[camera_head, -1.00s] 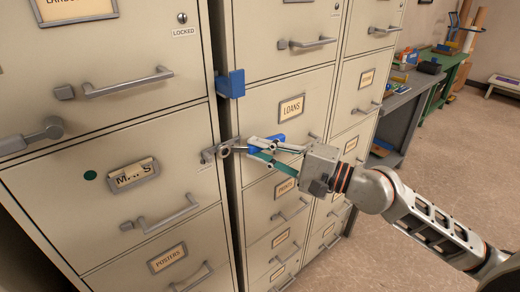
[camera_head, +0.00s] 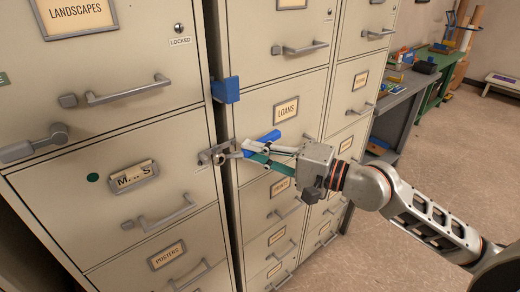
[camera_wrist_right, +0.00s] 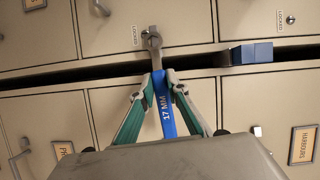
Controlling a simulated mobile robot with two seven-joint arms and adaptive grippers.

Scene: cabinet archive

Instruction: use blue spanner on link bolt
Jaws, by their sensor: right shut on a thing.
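The blue spanner (camera_head: 264,142) is in my right gripper (camera_head: 252,147), whose fingers are shut on its handle. In the right wrist view the blue handle (camera_wrist_right: 165,112) reads "17 MM" and sits between the two fingertips (camera_wrist_right: 160,86). Its grey head points away from the gripper and reaches the link bolt (camera_wrist_right: 154,36), overlapping it in the picture; I cannot tell how fully it is seated. The small grey link (camera_head: 215,153) bridges the gap between two cabinets. My left gripper is not in view.
Beige filing cabinets (camera_head: 110,60) with protruding drawer handles (camera_head: 130,90) stand close around the link. A blue block (camera_head: 226,89) sticks out above it at the gap. A grey workbench (camera_head: 400,105) stands behind at the right. Open floor (camera_head: 470,150) lies on the right.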

